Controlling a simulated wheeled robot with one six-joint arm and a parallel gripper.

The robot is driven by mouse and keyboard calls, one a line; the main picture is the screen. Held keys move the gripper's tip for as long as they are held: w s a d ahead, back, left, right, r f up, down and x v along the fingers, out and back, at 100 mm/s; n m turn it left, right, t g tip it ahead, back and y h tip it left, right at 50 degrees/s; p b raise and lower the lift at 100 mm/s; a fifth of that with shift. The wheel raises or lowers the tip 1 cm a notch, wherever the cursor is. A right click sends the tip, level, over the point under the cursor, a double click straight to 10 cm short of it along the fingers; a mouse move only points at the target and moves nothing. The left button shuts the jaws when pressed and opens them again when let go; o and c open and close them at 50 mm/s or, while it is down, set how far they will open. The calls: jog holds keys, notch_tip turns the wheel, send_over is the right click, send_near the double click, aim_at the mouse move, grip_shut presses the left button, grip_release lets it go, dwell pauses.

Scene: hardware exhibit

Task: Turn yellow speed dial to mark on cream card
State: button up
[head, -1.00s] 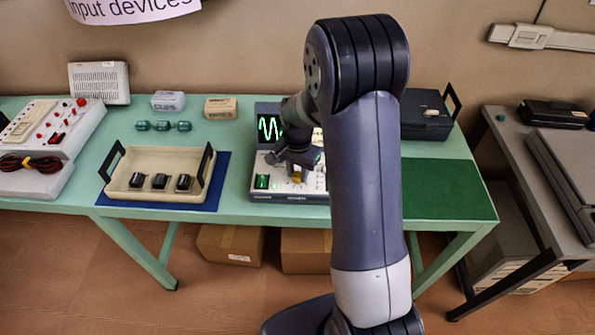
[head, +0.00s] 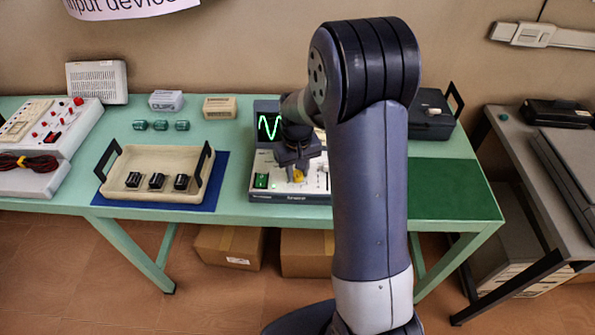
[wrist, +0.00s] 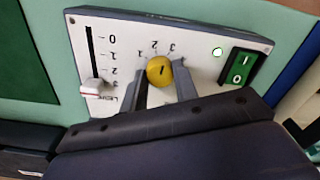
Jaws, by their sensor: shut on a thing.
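The yellow speed dial (wrist: 160,70) sits on the white control panel (wrist: 205,30), with printed figures 1, 2 and 3 around it. A short dark line shows on its face; which figure it points to is hard to tell. My gripper (wrist: 160,84) has one finger on each side of the dial and is shut on it. In the head view the dial (head: 298,176) shows just below my gripper (head: 298,166). A green wave shows on the screen (head: 269,127) behind the panel. A cream patch beside the screen is mostly hidden by my arm, and I cannot tell whether it is the card.
On the panel, a slider (wrist: 92,86) stands near its 3 mark and a green rocker switch (wrist: 238,69) lies on the dial's other side. A cream tray (head: 130,190) with black parts stands to the left. A green mat (head: 450,188) is bare at right.

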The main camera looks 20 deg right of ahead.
aim_at(297, 173)
jog(key=n, duration=0.4)
jog(key=shift+n+b, duration=0.3)
dwell(0.3)
jog(key=o, duration=1)
jog(key=shift+c, duration=0.2)
notch_tip(297, 173, up, 11)
jog(key=shift+f, duration=0.2)
notch_tip(297, 173, down, 11)
jog(key=shift+r, duration=0.15)
dwell(0.3)
